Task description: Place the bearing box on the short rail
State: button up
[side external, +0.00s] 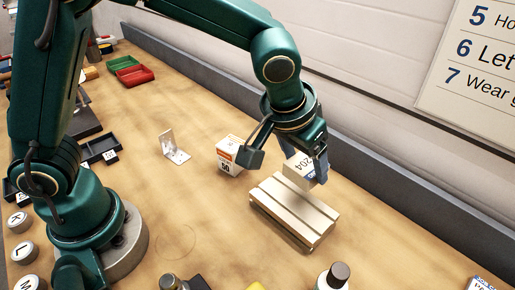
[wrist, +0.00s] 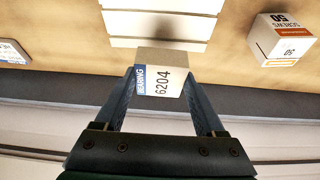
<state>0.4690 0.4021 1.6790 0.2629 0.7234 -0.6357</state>
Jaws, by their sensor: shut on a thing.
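The bearing box (side external: 299,170), a small box with a white face marked 6204, is held by my gripper (side external: 288,158). In the wrist view the bearing box (wrist: 163,82) sits between the two fingers of my gripper (wrist: 160,88), with a blue BEARING strip on its left. The short rail (side external: 290,212) is a pale, grooved block on the bench, just below and in front of the box. It also shows in the wrist view (wrist: 125,28), with a dark shadow on it. The box appears above the rail's back edge; I cannot tell the exact gap.
A white and orange screws box (side external: 229,156) stands left of the rail; it also shows in the wrist view (wrist: 279,40). A metal angle bracket (side external: 174,147) is farther left. A dark-capped bottle (side external: 335,276) stands in front. A grey ledge (side external: 385,180) runs behind.

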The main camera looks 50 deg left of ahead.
aim_at(304, 182)
jog(key=shift+d+f, duration=0.2)
jog(key=shift+d, duration=0.1)
jog(key=shift+f, duration=2)
jog(key=o, duration=1.5)
jog(key=shift+f, duration=0.15)
jog(key=shift+c, duration=0.2)
